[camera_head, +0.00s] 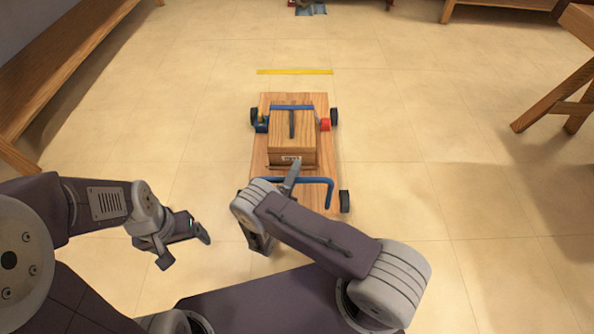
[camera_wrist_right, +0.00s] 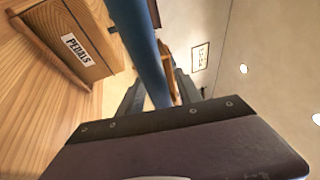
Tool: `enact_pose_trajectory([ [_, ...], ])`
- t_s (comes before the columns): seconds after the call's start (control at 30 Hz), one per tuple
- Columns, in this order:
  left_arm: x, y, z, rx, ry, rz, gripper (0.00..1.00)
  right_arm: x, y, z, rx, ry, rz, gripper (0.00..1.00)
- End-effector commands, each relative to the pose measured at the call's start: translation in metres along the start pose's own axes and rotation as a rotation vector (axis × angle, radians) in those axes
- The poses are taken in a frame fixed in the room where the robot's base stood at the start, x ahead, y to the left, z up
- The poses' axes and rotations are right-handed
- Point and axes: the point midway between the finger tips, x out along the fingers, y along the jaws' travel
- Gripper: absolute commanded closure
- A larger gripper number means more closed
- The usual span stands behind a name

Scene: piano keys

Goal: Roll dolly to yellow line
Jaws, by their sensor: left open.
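The dolly (camera_head: 325,150) is a wooden platform with black wheels and a blue handle bar (camera_head: 315,180) at its near end. The yellow line (camera_head: 294,72) lies on the floor beyond the dolly's far end, with bare floor between. My right gripper (camera_head: 280,205) is at the left part of the handle. In the right wrist view the blue bar (camera_wrist_right: 146,45) passes between the fingers of that gripper (camera_wrist_right: 158,95); whether they press on it is unclear. My left gripper (camera_head: 188,245) is open and empty, left of the dolly and apart from it.
A wooden bench (camera_head: 75,60) stands along the left wall. Another wooden piece of furniture (camera_head: 560,95) is at the right. The floor around the dolly is clear.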

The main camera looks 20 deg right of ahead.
Motion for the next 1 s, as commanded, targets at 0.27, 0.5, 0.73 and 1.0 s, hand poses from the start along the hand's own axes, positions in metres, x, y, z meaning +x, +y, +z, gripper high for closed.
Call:
enact_pose_trajectory([
  [0.27,0.0000,0.0000,0.0000,0.000,0.000,0.000,0.17,-0.0001,0.0001,-0.0002,0.000,0.001,0.000,1.00],
  [0.5,0.0000,0.0000,0.0000,0.000,0.000,0.000,0.17,-0.0002,0.0002,-0.0004,0.000,0.001,0.000,1.00],
  [0.73,0.0001,0.0000,0.0000,0.000,0.000,0.000,0.17,-0.0003,0.0003,-0.0005,0.000,0.001,0.001,1.00],
  [1.0,0.0001,0.0000,0.0000,0.000,0.000,0.000,0.17,-0.0004,0.0005,-0.0006,0.000,0.001,0.001,1.00],
])
